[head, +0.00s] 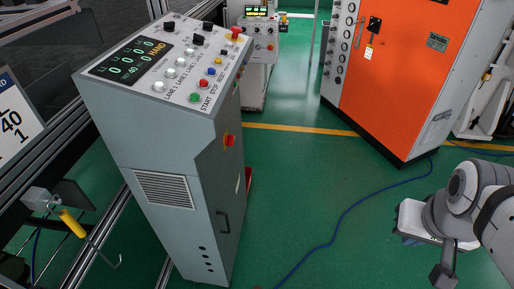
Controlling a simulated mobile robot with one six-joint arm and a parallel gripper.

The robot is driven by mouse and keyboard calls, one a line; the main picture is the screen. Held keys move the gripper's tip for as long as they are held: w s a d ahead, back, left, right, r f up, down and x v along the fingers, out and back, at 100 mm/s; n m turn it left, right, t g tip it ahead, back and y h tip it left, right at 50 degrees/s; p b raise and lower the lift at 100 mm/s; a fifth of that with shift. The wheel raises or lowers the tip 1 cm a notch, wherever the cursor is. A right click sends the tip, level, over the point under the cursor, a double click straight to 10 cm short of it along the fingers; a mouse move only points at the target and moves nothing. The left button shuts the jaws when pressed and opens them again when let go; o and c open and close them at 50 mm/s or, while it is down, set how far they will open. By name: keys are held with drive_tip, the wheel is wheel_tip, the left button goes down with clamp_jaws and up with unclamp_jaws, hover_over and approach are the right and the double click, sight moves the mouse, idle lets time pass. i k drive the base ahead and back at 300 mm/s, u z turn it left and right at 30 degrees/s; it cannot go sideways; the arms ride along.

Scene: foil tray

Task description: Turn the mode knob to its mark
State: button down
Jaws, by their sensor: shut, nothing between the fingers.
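A grey control cabinet (150,130) stands at the left with a sloped panel on top. Several black knobs sit on the panel, among them one at the top edge (168,26) and a larger one near the middle (198,39). I cannot tell which is the mode knob, and its mark is too small to read. A red rotary switch (229,140) is on the cabinet's side. My gripper (442,276) is at the lower right, shut and empty, far from the panel and touching nothing that I can see.
A red mushroom button (236,33) and coloured push buttons share the panel with a lit display (130,60). An orange cabinet (395,70) stands at the back right. A blue cable (345,212) crosses the green floor, which is otherwise open between the cabinets.

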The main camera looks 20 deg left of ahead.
sight(207, 26)
drive_tip(key=z, duration=1.05)
drive_tip(key=k, duration=1.5)
drive_tip(key=u, duration=1.9)
drive_tip(key=i, duration=1)
drive_tip(key=u, duration=0.05)
